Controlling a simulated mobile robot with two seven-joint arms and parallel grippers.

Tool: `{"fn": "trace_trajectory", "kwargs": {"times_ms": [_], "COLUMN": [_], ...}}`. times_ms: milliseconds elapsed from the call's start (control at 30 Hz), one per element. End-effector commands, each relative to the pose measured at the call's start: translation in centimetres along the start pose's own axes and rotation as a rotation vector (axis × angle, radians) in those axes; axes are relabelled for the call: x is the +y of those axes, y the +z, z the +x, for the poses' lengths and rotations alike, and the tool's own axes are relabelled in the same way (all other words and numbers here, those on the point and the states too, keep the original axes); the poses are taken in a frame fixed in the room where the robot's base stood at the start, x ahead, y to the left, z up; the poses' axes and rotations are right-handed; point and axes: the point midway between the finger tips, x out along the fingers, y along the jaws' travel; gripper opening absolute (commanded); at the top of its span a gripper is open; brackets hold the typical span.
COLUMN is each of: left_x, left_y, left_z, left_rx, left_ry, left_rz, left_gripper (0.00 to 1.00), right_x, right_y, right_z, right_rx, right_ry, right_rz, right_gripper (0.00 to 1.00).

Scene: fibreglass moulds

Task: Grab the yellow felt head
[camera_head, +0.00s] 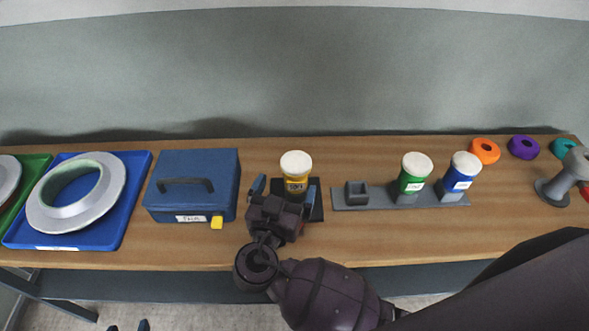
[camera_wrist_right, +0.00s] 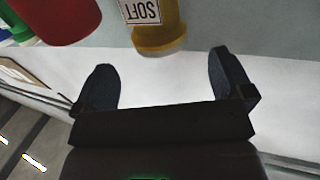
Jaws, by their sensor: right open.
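The yellow felt head (camera_head: 296,185) stands upright on a small dark base (camera_head: 317,212), with a white round top and a label. In the right wrist view the yellow felt head (camera_wrist_right: 157,32) shows its yellow end and a label reading SOFT. My right gripper (camera_head: 284,187) is open just in front of it, one finger to each side in the picture. In the wrist view the right gripper (camera_wrist_right: 163,82) is empty between its fingers, and the head lies beyond the fingertips. At the bottom edge, two small fingertips of my left gripper (camera_head: 129,326) show apart.
A blue box (camera_head: 196,158) with a handle stands left, beside a blue tray (camera_head: 128,187) holding a grey ring (camera_head: 108,185). Right, a grey rack (camera_head: 345,206) holds a green head (camera_head: 411,183) and a blue head (camera_head: 459,181).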

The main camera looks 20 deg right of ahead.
Motion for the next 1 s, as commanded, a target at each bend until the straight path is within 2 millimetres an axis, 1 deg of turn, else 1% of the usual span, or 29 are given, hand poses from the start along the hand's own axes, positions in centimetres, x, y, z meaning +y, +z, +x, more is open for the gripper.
{"fn": "trace_trajectory", "kwargs": {"times_ms": [33, 100, 367, 500, 633, 800, 967, 1000], "left_x": [-0.1, -0.1, -0.1, -0.1, -0.1, 0.0, 0.0, 0.0], "left_y": [-0.1, -0.3, -1.4, -2.4, -3.0, -3.2, -3.1, -3.1], "left_z": [-0.1, -0.2, -0.1, -0.5, -0.6, -0.7, -0.6, -0.6], "left_rx": [-0.001, 0.001, 0.015, 0.023, 0.03, 0.032, 0.031, 0.03], "left_ry": [0.0, 0.0, 0.001, 0.002, 0.002, 0.002, 0.002, 0.002], "left_rz": [0.001, 0.001, 0.002, 0.002, 0.0, -0.001, -0.001, -0.001], "left_gripper": [0.57, 0.57, 0.57, 0.57, 0.57, 0.57, 0.57, 0.57], "right_x": [0.0, 0.0, 0.1, 0.1, 0.1, 0.1, 0.1, 0.2], "right_y": [-0.2, -0.1, -0.1, -0.1, 0.1, 0.2, 0.3, 0.3], "right_z": [0.8, 1.5, 3.2, 5.2, 6.7, 7.5, 7.5, 7.5], "right_rx": [0.003, 0.002, 0.003, 0.003, 0.002, -0.001, -0.002, -0.002], "right_ry": [0.0, 0.0, -0.001, -0.001, 0.0, 0.0, 0.0, 0.0], "right_rz": [-0.001, 0.0, -0.003, -0.003, -0.003, -0.001, -0.001, -0.001], "right_gripper": [0.98, 0.98, 0.98, 0.98, 0.98, 0.98, 0.98, 0.97]}}
